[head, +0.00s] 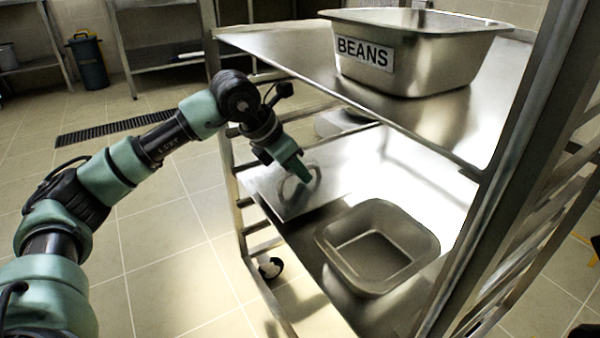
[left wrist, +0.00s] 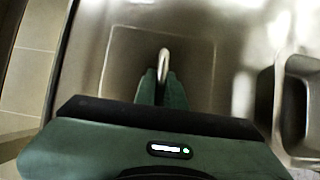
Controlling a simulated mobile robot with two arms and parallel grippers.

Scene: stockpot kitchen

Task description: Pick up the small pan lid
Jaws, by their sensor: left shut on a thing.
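The small pan lid (head: 327,162) is a flat, shiny metal plate with a raised loop handle. It lies level at the left side of the middle shelf of the rack; I cannot tell whether it touches the shelf. My left gripper (head: 303,174) reaches in from the left, pointing down, and is shut on the lid's handle. In the left wrist view the handle (left wrist: 164,62) stands between the fingers (left wrist: 162,85), with the lid's surface (left wrist: 196,58) around it. My right gripper is not in view.
An open metal pan (head: 418,232) stands right of the lid, nearer to me. A large bin labelled BEANS (head: 450,62) stands on the upper shelf (head: 290,42), which overhangs behind the gripper. A rack post (head: 520,150) stands at right.

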